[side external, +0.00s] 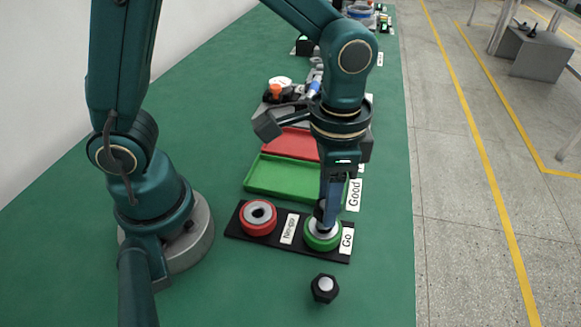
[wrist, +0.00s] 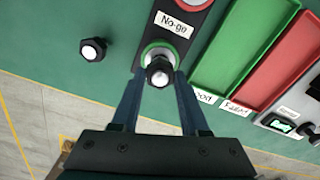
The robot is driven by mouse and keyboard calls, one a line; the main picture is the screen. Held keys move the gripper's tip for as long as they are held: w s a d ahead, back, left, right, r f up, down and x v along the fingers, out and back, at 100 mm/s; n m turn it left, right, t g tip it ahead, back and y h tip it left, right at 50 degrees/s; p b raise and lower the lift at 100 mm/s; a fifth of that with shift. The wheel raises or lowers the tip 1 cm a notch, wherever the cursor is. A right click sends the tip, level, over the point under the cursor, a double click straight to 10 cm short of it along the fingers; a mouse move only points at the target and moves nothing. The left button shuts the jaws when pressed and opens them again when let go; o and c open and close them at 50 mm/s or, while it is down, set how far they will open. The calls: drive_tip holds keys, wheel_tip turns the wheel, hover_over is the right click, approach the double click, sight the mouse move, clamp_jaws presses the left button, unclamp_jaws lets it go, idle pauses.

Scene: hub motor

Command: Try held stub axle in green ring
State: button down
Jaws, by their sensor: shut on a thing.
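My gripper (side external: 325,208) points down over the green ring (side external: 312,243) at the "Go" end of a black plate. It is shut on a stub axle, a dark part with a bright metal end (wrist: 160,70), between the fingertips (wrist: 159,82). The green ring (wrist: 181,51) lies directly beneath it in the wrist view, its grey bore partly covered by the axle. I cannot tell whether the axle's lower end has entered the bore. The red ring (side external: 259,217), with an open dark bore, sits at the "No-go" end.
A second stub axle (side external: 324,288) stands loose on the green table, also seen in the wrist view (wrist: 93,49). Beyond the plate lie a green tray (side external: 265,177) and a red tray (side external: 290,143), both empty where visible. Other parts and tools crowd the far bench. The table's right edge is nearby.

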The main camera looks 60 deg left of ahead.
drive_tip(key=shift+f, duration=0.6)
idle(1.1)
drive_tip(key=shift+w+r, duration=0.1)
drive_tip(key=shift+r, duration=0.4)
drive_tip(key=shift+r, duration=0.3)
drive_tip(key=shift+r, duration=0.1)
drive_tip(key=shift+r, duration=1.85)
